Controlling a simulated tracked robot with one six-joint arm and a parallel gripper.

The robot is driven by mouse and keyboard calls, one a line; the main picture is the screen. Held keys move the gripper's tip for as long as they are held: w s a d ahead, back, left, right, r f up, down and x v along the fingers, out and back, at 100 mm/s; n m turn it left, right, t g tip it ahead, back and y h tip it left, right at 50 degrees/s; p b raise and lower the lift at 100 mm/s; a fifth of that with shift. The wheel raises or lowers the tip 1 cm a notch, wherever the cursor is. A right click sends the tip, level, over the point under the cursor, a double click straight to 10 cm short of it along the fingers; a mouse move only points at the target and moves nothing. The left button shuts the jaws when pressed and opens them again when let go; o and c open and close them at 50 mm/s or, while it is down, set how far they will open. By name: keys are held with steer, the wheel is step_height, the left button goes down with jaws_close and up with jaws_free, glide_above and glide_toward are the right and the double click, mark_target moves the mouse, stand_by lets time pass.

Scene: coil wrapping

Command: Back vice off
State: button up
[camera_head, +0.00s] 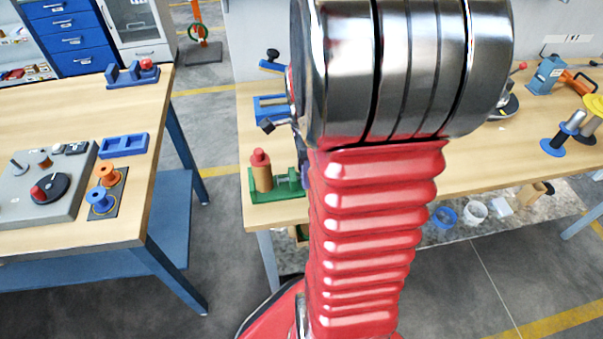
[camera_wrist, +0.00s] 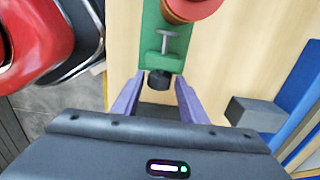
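A green vice (camera_head: 290,187) stands at the left end of the right-hand bench, with a tan cylinder with a red top (camera_head: 261,170) at it. In the wrist view the vice (camera_wrist: 150,45) is seen close up, with its grey screw (camera_wrist: 164,42) and a dark knob (camera_wrist: 159,80) at the near end. My gripper (camera_wrist: 159,79) is open, its two purple fingers on either side of the knob with a gap visible on both sides. In the head view my arm hides most of the gripper. The red top and brown part (camera_wrist: 192,8) are cut off at the wrist view's top edge.
A blue fixture (camera_head: 270,106) stands farther back on the same bench (camera_head: 258,220). In the wrist view a grey block (camera_wrist: 255,113) lies right of my gripper, beside a blue part (camera_wrist: 300,95). A second bench (camera_head: 120,225) with a grey unit stands left across a gap.

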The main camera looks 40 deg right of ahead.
steer(key=shift+w+g, duration=0.1)
steer(key=shift+g, duration=0.2)
steer(key=shift+w+d+f+g+y, duration=0.1)
steer(key=shift+w+d+g+y, duration=0.05)
steer(key=shift+g+y, duration=0.5)
steer(key=shift+w+d+g+y, duration=0.1)
steer(key=shift+g+y, duration=0.35)
steer(key=shift+g, duration=0.3)
steer(key=shift+c, duration=0.5)
steer(key=c, duration=0.5)
steer(key=shift+s, duration=0.1)
steer(key=shift+s+a+t+h, duration=0.15)
steer(key=shift+t+h, duration=0.25)
steer(key=shift+t, duration=0.25)
steer(key=shift+s+a+t+h, duration=0.1)
steer(key=shift+t+h, duration=0.3)
steer(key=shift+t, duration=0.25)
steer(key=shift+t+h, duration=0.3)
steer(key=shift+t, duration=0.1)
